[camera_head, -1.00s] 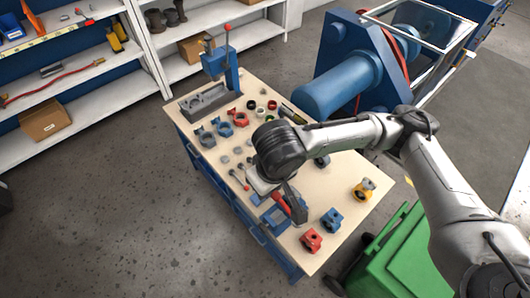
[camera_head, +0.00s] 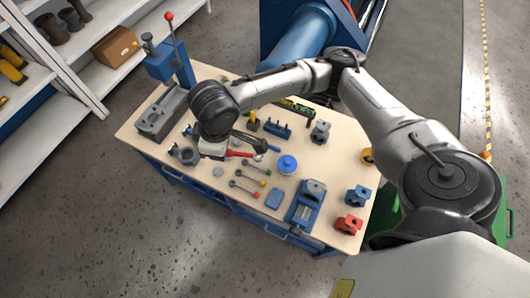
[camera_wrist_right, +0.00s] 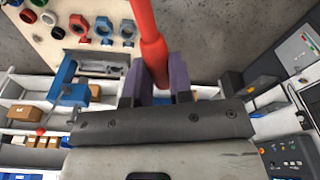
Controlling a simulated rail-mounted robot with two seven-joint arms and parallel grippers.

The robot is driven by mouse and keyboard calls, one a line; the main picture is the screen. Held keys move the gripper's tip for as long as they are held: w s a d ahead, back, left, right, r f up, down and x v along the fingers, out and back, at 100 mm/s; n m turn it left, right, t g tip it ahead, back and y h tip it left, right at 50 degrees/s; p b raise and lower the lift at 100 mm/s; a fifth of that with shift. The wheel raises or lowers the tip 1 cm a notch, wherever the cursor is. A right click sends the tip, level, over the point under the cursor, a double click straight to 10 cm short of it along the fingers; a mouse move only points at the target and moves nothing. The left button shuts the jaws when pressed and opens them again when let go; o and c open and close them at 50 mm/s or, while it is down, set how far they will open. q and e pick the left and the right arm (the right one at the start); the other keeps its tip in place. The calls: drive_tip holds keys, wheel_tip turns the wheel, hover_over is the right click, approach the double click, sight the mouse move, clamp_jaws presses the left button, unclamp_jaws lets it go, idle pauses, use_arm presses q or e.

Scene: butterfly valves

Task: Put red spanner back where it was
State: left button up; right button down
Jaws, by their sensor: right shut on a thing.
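The red spanner (camera_head: 240,154) is in my right gripper (camera_head: 256,145), above the left-middle part of the workbench (camera_head: 222,191). In the right wrist view the red spanner (camera_wrist_right: 148,32) runs up and out of the top edge, with its lower part between the two fingers of the right gripper (camera_wrist_right: 158,84). The fingers are shut on it. My wrist hides part of the bench and its parts. My left gripper is not in view.
A blue vise (camera_head: 305,203) stands near the front edge. A blue round part (camera_head: 287,165), several thin levers with coloured knobs, and a red valve body (camera_head: 349,224) lie on the bench. A blue press (camera_head: 172,62) with a red-knobbed lever stands at the back left.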

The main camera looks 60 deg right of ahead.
use_arm(q)
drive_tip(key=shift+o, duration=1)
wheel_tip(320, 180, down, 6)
drive_tip(key=b, duration=0.4)
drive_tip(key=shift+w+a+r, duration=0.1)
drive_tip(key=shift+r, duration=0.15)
use_arm(e)
drive_tip(key=w+d+f+n, duration=0.3)
drive_tip(key=f+n, duration=0.2)
drive_tip(key=f, duration=0.4)
drive_tip(key=n+g+b, duration=0.3)
drive_tip(key=n+b, duration=1.5)
drive_tip(key=n, duration=0.7)
hover_over(269, 162)
drive_tip(key=shift+h, duration=0.3)
wheel_tip(269, 162, down, 35)
drive_tip(key=shift+w+f, duration=0.1)
drive_tip(key=shift+w, duration=0.05)
use_arm(q)
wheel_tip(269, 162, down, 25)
drive_tip(key=b, duration=0.7)
use_arm(e)
wheel_tip(269, 162, down, 7)
drive_tip(key=shift+r, duration=0.1)
drive_tip(key=c, duration=0.9)
unclamp_jaws()
drive_tip(key=shift+c, duration=0.2)
